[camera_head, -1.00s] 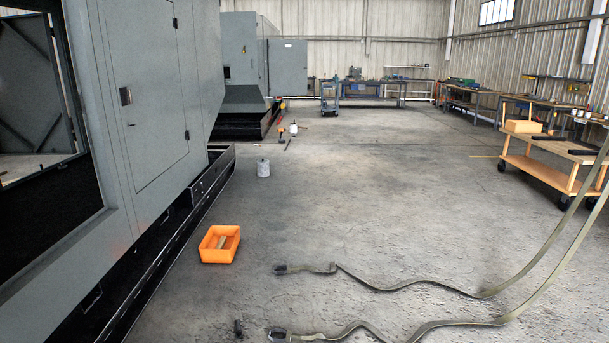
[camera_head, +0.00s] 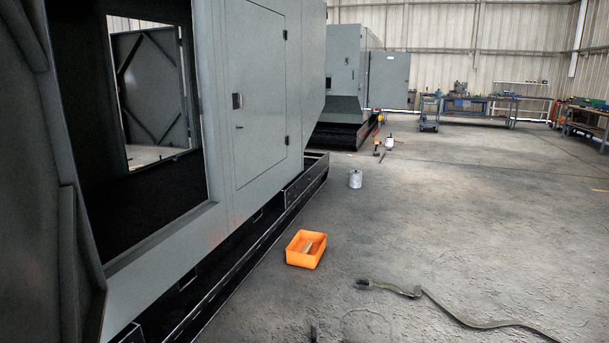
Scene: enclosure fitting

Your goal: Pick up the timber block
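No other timber block shows clearly. Neither of my grippers is in view.
A large grey enclosure (camera_head: 227,135) with an open doorway fills the left, on a black base rail (camera_head: 262,248). A white can (camera_head: 355,179) stands beyond the bin. A strap (camera_head: 440,302) lies at the lower right. The floor at middle right is clear.

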